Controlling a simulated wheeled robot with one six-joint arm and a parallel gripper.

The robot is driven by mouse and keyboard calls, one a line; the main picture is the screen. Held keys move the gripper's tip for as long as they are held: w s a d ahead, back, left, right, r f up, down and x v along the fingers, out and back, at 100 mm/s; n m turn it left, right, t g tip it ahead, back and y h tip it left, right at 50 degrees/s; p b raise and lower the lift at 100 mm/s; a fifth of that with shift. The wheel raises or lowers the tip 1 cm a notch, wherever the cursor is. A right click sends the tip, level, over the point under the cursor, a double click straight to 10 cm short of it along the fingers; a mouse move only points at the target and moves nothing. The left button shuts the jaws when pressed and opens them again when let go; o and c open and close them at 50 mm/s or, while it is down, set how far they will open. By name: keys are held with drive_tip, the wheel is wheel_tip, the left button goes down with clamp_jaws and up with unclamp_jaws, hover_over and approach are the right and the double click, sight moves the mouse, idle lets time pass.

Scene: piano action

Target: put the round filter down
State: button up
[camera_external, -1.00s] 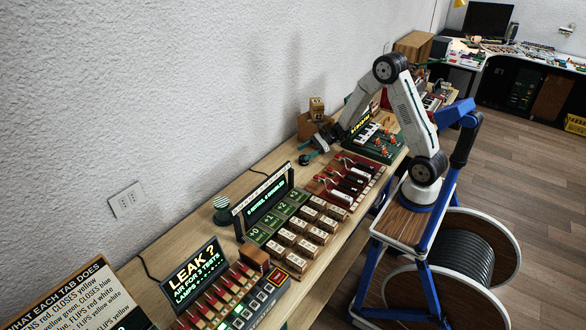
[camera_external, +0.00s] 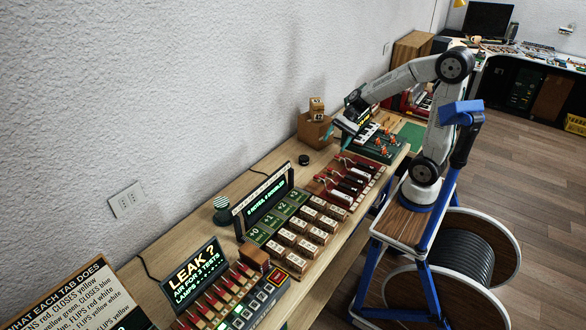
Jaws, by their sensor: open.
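A small dark round piece (camera_external: 304,160), which looks like the round filter, lies flat on the wooden bench behind the red panel with white-handled levers. My gripper (camera_external: 343,138) is raised to the right of it, above the back edge of the green board with orange pieces. The gripper is open, and I see nothing between its fingers. It is clear of the round piece.
A display with wooden blocks (camera_external: 264,208) stands farther left. Bare bench surrounds the round piece.

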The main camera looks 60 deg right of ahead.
drive_tip(key=s+d+r+n+h, duration=0.1)
drive_tip(key=s+d+n+h, duration=0.4)
drive_tip(key=s, duration=0.4)
drive_tip(key=s+d+r+n+h, duration=0.2)
drive_tip(key=s+d+n+h, duration=0.3)
drive_tip(key=s, duration=0.5)
drive_tip(key=shift+d+r+n, duration=0.25)
drive_tip(key=shift+d+n, duration=0.45)
drive_tip(key=shift+d, duration=0.25)
drive_tip(key=shift+s, duration=0.1)
